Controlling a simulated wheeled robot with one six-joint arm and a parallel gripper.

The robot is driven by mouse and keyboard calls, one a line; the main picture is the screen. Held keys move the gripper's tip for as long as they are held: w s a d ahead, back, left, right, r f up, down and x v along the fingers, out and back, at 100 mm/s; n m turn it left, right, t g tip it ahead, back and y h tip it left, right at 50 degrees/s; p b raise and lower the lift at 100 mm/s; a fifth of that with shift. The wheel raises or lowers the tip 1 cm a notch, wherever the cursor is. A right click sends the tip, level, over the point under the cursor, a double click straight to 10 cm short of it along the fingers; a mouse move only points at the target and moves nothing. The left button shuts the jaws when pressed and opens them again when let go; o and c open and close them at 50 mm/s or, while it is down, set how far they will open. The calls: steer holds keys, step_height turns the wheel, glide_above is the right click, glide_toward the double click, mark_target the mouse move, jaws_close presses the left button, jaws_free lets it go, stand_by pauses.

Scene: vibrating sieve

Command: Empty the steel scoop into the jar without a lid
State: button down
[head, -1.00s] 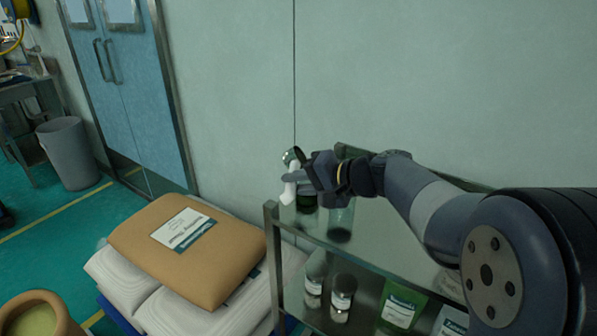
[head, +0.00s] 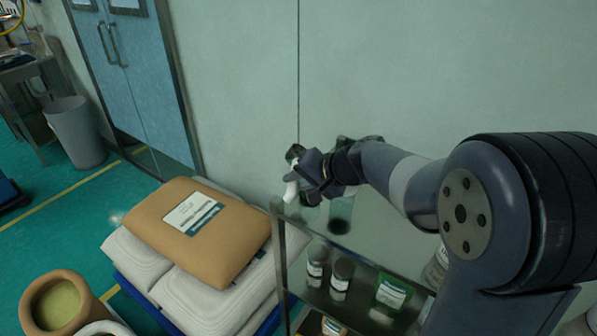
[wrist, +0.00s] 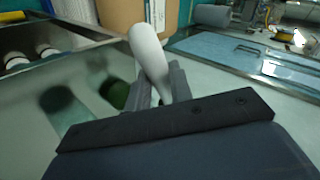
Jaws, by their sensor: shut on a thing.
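My gripper (head: 308,178) is shut on the steel scoop, above the left end of the cart's top shelf. The scoop's pale handle (head: 291,190) sticks out below the jaws, and a dark, shiny part (head: 294,152), seemingly its bowl, shows above them. In the wrist view the handle (wrist: 148,55) rises between the fingers; the bowl and its contents are hidden there. A greenish glass jar (head: 341,214) stands on the top shelf, partly behind my gripper. The wrist view shows a large jar (wrist: 62,108) and a darker green one (wrist: 115,93). I cannot tell which lacks a lid.
A tan sack (head: 185,255) lies on white sacks left of the cart. A tan tub (head: 60,302) stands at the lower left. The wall (head: 400,80) is close behind.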

steer(key=shift+a+r+n+h+p, duration=0.3)
steer(key=shift+r+h+p, duration=0.5)
steer(key=shift+p, duration=2.5)
steer(key=shift+a+f+h+p, duration=0.15)
steer(key=shift+h+p, duration=0.35)
steer(key=shift+p, duration=0.75)
steer(key=shift+a+r+g+h+p, duration=0.1)
steer(key=shift+r+g+h+p, duration=0.2)
steer(key=shift+p, duration=0.95)
steer(key=shift+a+f, duration=0.1)
steer(key=shift+f, duration=0.25)
step_height(320, 180, up, 6)
steer(key=a+n+h, duration=0.1)
steer(key=h, duration=0.2)
steer(key=shift+g+b, duration=0.3)
steer(key=shift+w, duration=0.1)
